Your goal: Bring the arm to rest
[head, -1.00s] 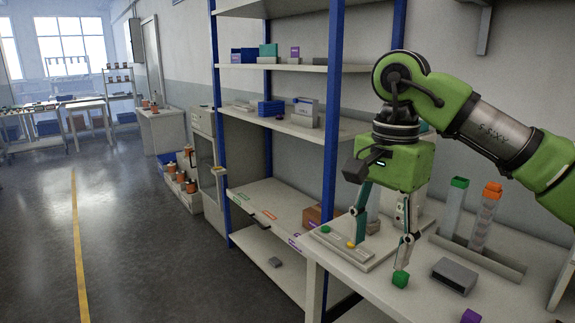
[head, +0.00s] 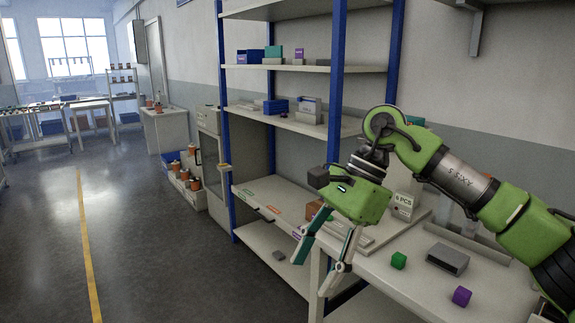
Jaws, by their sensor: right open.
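My right arm comes in from the right. Its green gripper (head: 316,280) hangs tilted at the left front edge of the white table (head: 405,284). Its two fingers are spread and nothing is between them. A green block (head: 399,260) lies on the table to the right of the gripper, apart from it. A purple block (head: 461,296) lies nearer the front. My left gripper is not in view.
A grey open-ended box (head: 447,258) stands between the blocks and the back of the table. A shelf unit with blue posts (head: 335,100) stands behind the gripper. Open floor (head: 150,250) with a yellow line (head: 88,250) lies to the left.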

